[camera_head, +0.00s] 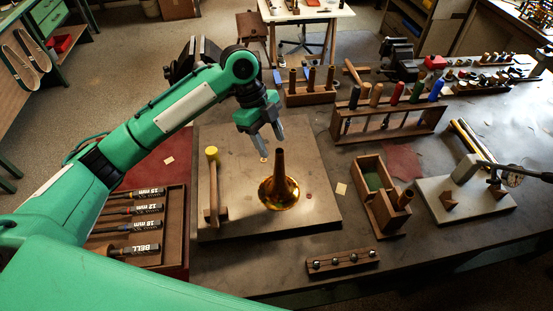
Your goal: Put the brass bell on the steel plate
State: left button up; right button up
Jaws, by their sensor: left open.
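The brass bell (279,190) stands upright on the steel plate (311,205), its wide flare down and its narrow dark end up. The flare is near the plate's front middle. My left gripper (271,144) is open and empty, with its fingers pointing down. It is above the plate, behind and slightly left of the bell's narrow top in the picture, and apart from it. My right gripper does not show.
A tool tray (176,222) is left of the plate, a wooden box (367,188) right. A small ball rack (342,263) lies in front; a handled-tool rack (390,121) stands back right.

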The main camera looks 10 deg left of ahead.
pick_arm(q)
jog(key=shift+b+v, duration=0.5)
jog(key=shift+v, duration=1.8)
jog(key=shift+f, duration=0.1)
